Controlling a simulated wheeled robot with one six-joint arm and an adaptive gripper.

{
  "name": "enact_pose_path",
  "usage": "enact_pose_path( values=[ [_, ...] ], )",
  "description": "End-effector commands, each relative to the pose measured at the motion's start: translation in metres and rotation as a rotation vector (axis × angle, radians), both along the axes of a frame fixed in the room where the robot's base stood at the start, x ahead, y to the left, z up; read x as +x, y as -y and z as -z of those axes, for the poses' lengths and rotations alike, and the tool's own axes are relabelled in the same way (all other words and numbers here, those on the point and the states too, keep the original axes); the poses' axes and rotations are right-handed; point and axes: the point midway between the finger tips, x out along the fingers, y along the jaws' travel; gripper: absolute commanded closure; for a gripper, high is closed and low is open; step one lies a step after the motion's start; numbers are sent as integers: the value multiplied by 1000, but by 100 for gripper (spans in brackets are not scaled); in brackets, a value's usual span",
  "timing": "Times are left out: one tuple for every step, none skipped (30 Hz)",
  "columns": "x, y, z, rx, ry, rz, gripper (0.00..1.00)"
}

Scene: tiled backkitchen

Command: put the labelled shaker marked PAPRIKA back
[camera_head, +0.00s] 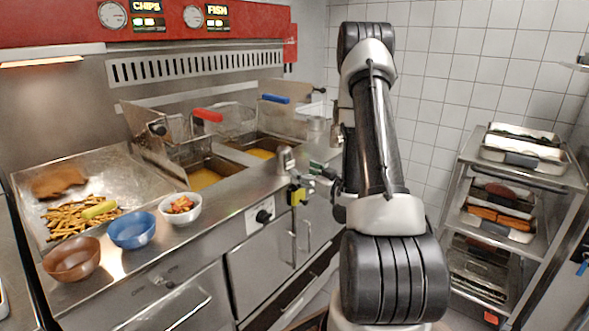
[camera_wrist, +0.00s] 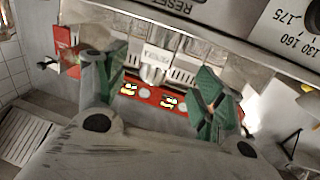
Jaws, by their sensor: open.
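A small silver shaker (camera_head: 286,160) stands on the front edge of the fryer counter in the head view, just left of my gripper. Its label is too small to read there. My gripper (camera_head: 310,180) is beside the counter's front edge, with the arm coming down from the right. In the wrist view my gripper (camera_wrist: 162,88) has its green-padded fingers wide apart. A pale, shaker-like shape (camera_wrist: 155,62) with unreadable lettering shows between them, apparently beyond the fingertips. I cannot tell whether it is marked PAPRIKA.
Fryer wells with baskets (camera_head: 225,122) lie behind the shaker. A blue bowl (camera_head: 132,230), a brown bowl (camera_head: 72,258) and a white bowl with food (camera_head: 180,209) line the counter's left front. A rack of trays (camera_head: 520,165) stands at right. Control knobs (camera_head: 263,216) face the front.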

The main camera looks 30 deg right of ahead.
Motion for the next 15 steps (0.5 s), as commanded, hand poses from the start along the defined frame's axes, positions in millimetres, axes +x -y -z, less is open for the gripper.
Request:
enact_pose_path(
  values=[
    [-6, 2, 0, 2, -1, 2, 31],
    [-8, 2, 0, 2, -1, 1, 31],
    [-11, 2, 0, -2, -3, 1, 31],
    [-11, 2, -1, -6, -6, 0, 31],
    [-11, 2, -3, -15, -12, -1, 31],
    [-9, 0, -6, -34, -29, -5, 31],
    [-6, -1, -9, -54, -48, -6, 31],
    [-3, -3, -13, -78, -72, -7, 31],
    [2, -4, -20, -117, -111, -5, 31],
    [5, -6, -26, -148, -146, 0, 31],
    [8, -6, -32, -180, -184, 8, 31],
    [9, -7, -42, -223, -238, 23, 31],
    [9, -8, -51, -253, -281, 37, 31],
    [8, -8, -59, -277, -323, 54, 31],
    [4, -8, -71, -304, -379, 79, 31]
  ],
)
